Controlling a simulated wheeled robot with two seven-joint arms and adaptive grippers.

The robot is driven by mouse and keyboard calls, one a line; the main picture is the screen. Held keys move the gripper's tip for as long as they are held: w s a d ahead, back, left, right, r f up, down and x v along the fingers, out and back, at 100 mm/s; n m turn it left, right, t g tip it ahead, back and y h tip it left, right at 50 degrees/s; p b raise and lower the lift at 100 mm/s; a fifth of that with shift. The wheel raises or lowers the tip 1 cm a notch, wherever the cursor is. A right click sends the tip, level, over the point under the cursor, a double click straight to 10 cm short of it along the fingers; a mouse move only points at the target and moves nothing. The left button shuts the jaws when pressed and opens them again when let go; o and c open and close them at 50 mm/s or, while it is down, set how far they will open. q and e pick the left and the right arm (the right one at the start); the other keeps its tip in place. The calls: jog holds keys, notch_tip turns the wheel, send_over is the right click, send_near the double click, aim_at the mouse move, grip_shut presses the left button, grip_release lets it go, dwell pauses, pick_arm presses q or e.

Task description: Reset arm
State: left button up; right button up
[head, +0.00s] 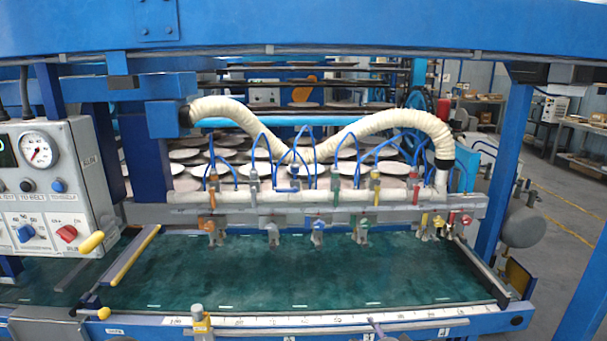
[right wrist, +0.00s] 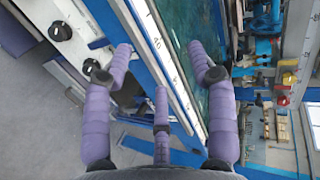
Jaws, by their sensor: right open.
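My right gripper (right wrist: 160,84) shows in the right wrist view with its purple fingers spread apart and nothing between them. It is over the front edge of the plate dryer, where a white ruler strip (right wrist: 172,70) and blue rail run beneath the fingers. In the head view, a small purplish tip (head: 376,327) shows at the bottom edge by the ruler strip (head: 300,321); it looks like part of my right gripper. My left gripper is not in view.
The dryer's green bed (head: 290,270) is clear. Above it hangs a bar with several coloured valves (head: 318,226). A control box (head: 45,185) with a gauge stands at left. A blue post (head: 503,170) stands at right. Several white plates (head: 185,154) lie on racks behind.

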jog(key=s+a+f+n+g+y+p, duration=0.1)
jog(key=s+a+f+n+g, duration=0.15)
jog(key=s+f, duration=0.45)
jog(key=s+a+f+n+g+p, duration=0.1)
jog(key=s+f+n+g+p, duration=0.2)
jog(key=f, duration=0.8)
jog(key=s+a+f+n+g, duration=0.2)
jog(key=s+f, duration=0.3)
jog(key=s, duration=0.4)
jog(key=s+a+f+n+g+y+p, duration=0.1)
jog(key=s+a+f+n+g, duration=0.2)
jog(key=s, duration=0.7)
notch_tip(320, 180, down, 2)
jog(key=shift+s+f+n+g, duration=0.15)
jog(key=shift+n+g, duration=1.1)
